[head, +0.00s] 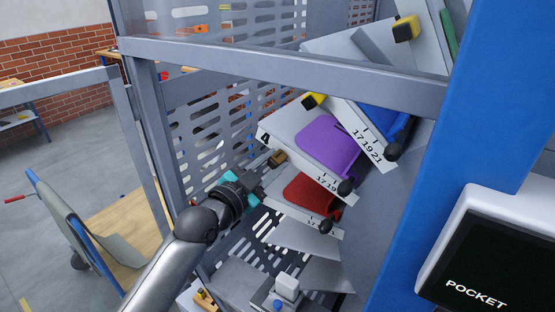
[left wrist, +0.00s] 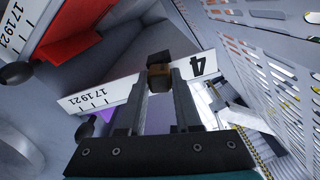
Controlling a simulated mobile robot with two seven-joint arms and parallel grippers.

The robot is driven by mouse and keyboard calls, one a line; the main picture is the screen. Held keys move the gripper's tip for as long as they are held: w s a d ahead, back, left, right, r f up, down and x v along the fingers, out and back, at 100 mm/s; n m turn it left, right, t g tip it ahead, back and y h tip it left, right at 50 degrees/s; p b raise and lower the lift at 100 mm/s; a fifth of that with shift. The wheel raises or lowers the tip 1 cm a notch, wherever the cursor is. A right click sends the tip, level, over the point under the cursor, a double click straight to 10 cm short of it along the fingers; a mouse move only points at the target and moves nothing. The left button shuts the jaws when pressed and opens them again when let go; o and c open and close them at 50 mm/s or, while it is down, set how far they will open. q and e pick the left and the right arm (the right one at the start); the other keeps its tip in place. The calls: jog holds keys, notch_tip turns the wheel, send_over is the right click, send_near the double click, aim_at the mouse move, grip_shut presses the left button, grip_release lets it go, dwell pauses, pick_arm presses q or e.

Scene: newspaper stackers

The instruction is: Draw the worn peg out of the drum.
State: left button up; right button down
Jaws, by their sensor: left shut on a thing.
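The worn peg (head: 277,158), brown with a dark end, is at the left edge of the drum's pocket plates. In the left wrist view the same peg (left wrist: 159,78) sits between my fingertips in front of a white strip marked 4. My left gripper (head: 268,166) is shut on it; its dark fingers (left wrist: 171,88) show on both sides of the peg. The drum (head: 285,125) has fanned grey pockets with numbered white strips. I cannot tell how far the peg sits in its hole. My right gripper is in neither view.
Yellow pegs with black ends (head: 405,29) sit higher on the drum. Pockets hold purple (head: 328,143), red (head: 312,194) and blue pieces. A grey cage frame (head: 280,72) crosses above my left arm, with a slotted panel behind. A blue post (head: 455,130) and a screen (head: 490,265) stand right.

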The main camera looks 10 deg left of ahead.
pick_arm(q)
jog(key=shift+d+f, duration=0.1)
grip_shut()
jog(key=shift+p+v, duration=0.75)
jog(key=shift+v, duration=0.95)
jog(key=shift+s, duration=0.45)
jog(key=p, duration=0.3)
send_near(274, 164)
jog(key=v, duration=0.4)
